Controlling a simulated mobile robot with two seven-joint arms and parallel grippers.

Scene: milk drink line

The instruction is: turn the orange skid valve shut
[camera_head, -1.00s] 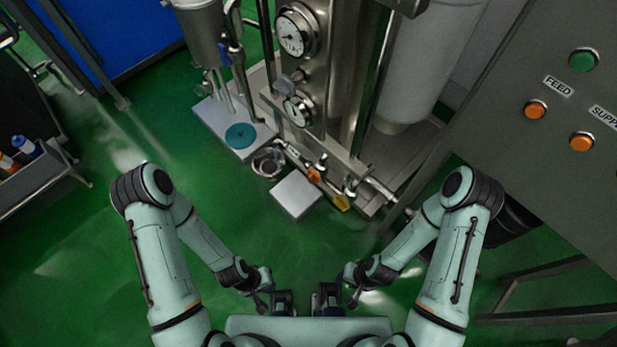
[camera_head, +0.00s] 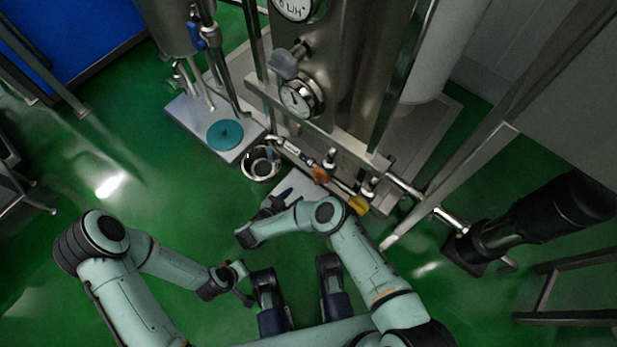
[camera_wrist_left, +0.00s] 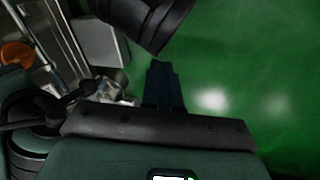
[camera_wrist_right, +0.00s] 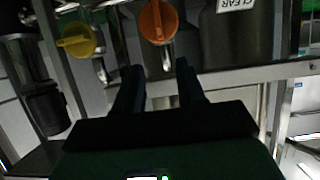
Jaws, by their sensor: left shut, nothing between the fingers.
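The orange valve (camera_head: 320,175) sits on the low pipework at the front of the steel skid. In the right wrist view its orange handle (camera_wrist_right: 157,21) is just beyond my fingertips, with its ridge roughly upright. My right gripper (camera_head: 284,194) is open and empty; its two fingers (camera_wrist_right: 161,75) point toward the handle with a gap between, apart from it. My left gripper (camera_head: 245,284) is low at the left, away from the skid. Its fingers (camera_wrist_left: 163,72) are together with nothing between them.
A yellow valve (camera_head: 357,205) is close beside the orange one. A gauge (camera_head: 298,97) is above, and a steel bowl-like ring (camera_head: 260,163) and a teal disc (camera_head: 225,134) are to the left. A black motor-like unit (camera_head: 535,220) is at right. Green floor is free at left.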

